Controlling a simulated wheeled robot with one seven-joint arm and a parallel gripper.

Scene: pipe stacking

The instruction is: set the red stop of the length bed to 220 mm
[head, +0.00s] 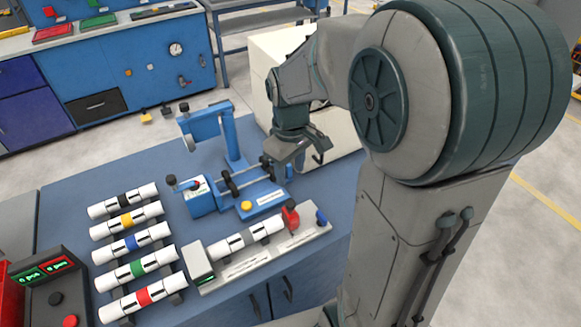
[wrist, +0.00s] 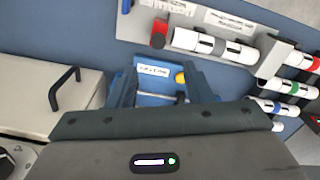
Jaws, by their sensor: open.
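The length bed (head: 228,272) is a light grey rail at the front of the blue table. Its red stop (head: 290,217) stands near the right end, close by the end of a white, grey-banded pipe (head: 246,239) lying on the bed. In the wrist view the red stop (wrist: 160,32) is at the top, beside the pipe (wrist: 215,47); I cannot tell whether they touch. The bed's labels and display are too small to read. My gripper (head: 306,153) is open and empty, raised behind the bed and apart from the stop.
A blue fixture (head: 203,201) with a yellow button stands behind the bed, under my gripper. Several banded pipes (head: 132,242) lie on supports at the left. A blue knob (head: 321,217) is at the bed's right end. A control box (head: 50,290) sits at front left.

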